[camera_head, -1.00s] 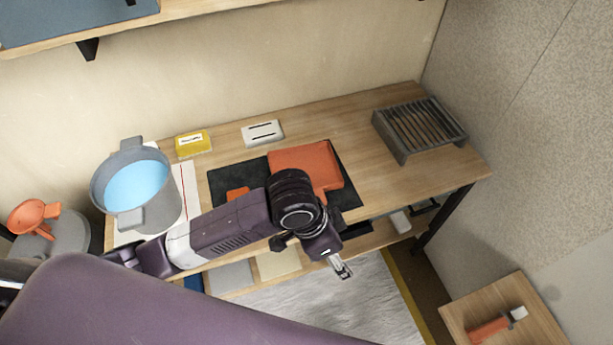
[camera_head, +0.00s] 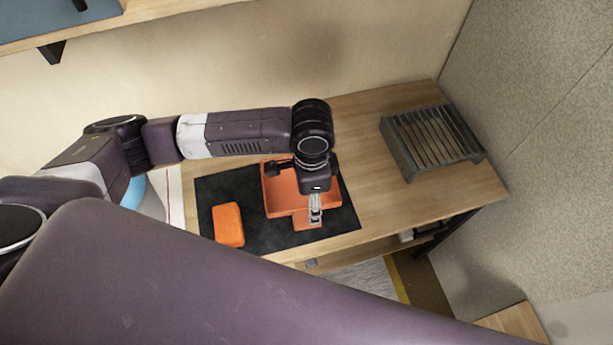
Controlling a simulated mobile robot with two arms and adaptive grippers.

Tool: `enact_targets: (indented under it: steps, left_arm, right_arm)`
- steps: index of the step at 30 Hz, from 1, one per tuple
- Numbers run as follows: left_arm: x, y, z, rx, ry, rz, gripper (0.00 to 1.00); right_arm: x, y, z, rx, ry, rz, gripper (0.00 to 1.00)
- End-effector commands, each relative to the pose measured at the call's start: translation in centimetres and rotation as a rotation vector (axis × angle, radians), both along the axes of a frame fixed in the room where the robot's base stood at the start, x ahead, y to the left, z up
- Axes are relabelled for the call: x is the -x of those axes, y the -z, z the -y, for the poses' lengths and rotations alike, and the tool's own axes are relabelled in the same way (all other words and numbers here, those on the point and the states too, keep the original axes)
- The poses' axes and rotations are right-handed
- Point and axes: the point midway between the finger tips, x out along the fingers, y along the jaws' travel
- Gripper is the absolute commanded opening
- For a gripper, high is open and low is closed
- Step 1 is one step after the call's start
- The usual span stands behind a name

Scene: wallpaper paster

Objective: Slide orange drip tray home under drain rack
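The orange drip tray (camera_head: 279,201) lies on the dark mat, with its short front tab toward the table's front edge. The grey slatted drain rack (camera_head: 432,141) stands apart to its right, at the right end of the table. My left gripper (camera_head: 315,221) points down over the tray's front tab and hides part of the tray. Its fingers look close together, but I cannot tell whether they grip the tab or hover above it. My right gripper is not in view.
An orange block (camera_head: 228,225) lies on the dark mat (camera_head: 262,236), left of the tray. Bare wooden tabletop (camera_head: 375,185) lies between mat and rack. A wall stands beyond the rack. My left arm hides much of the table's left and back.

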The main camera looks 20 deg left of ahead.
Motion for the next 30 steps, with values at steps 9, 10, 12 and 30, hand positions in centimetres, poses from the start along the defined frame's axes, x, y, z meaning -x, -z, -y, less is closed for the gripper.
enact_targets:
  steps: [9,10,12,30]
  left_arm:
    - [0.4,3.6,-0.4,-0.002,0.0,-0.002,0.59]
    - [0.5,4.1,-0.5,-0.003,0.0,-0.004,0.59]
    - [0.6,5.2,-0.7,-0.003,0.0,-0.003,0.59]
    - [0.5,7.3,-0.6,0.0,0.002,0.001,0.39]
  right_arm:
    - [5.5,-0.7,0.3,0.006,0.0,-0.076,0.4]
    - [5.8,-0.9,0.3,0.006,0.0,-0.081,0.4]
    - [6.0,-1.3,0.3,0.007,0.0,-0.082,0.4]
    - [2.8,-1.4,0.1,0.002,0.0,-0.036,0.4]
